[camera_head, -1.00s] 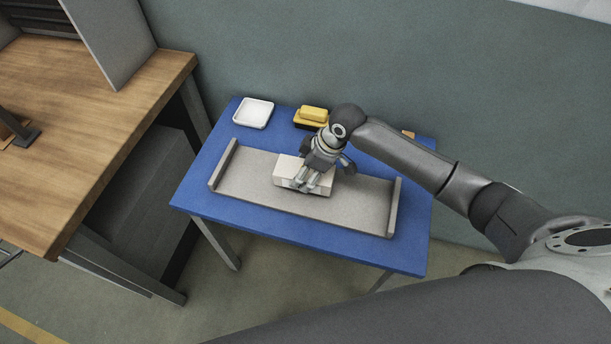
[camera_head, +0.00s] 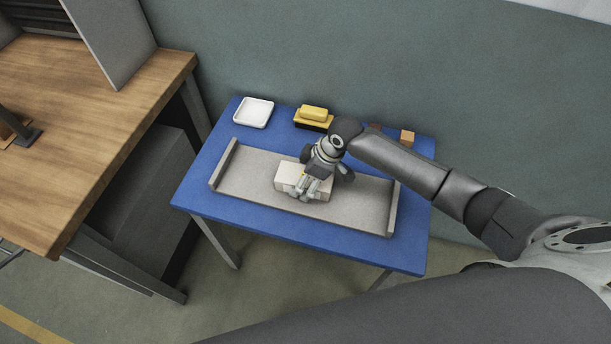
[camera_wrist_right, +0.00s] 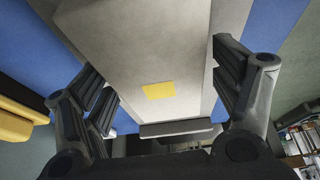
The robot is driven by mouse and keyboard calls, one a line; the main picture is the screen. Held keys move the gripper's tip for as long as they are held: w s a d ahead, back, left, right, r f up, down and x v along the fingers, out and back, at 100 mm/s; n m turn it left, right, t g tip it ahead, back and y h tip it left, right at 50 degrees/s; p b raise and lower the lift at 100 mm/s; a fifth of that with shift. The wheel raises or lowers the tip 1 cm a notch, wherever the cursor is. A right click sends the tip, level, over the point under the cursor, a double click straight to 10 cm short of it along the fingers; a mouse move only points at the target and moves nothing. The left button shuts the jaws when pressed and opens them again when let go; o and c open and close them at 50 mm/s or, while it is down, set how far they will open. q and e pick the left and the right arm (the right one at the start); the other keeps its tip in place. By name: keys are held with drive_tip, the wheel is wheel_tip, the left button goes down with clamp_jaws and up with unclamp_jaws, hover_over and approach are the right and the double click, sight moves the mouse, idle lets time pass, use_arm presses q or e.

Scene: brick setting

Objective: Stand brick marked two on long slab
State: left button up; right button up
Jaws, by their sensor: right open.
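Cream-white blocks (camera_head: 287,174) lie close together on a grey board (camera_head: 235,183) with a raised wall at each end. Seams show on their front, but no number can be read, so I cannot tell which is the brick marked two or the long slab. My right gripper (camera_head: 306,189) is over these blocks, pointing down, and hides part of them. In the right wrist view its open fingers stand on both sides of a large pale surface (camera_wrist_right: 135,45) with a yellow patch (camera_wrist_right: 158,90). Contact cannot be told. My left gripper is not in view.
The board rests on a blue table (camera_head: 205,165). At its back are a white tray (camera_head: 253,113), a yellow item (camera_head: 313,113) on a yellow and black base, and an orange-brown block (camera_head: 407,138). A wooden bench (camera_head: 90,110) stands left. The board's right part is clear.

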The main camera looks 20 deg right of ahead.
drive_tip(key=v, duration=1.2)
drive_tip(key=shift+r, duration=0.15)
drive_tip(key=shift+s, duration=0.1)
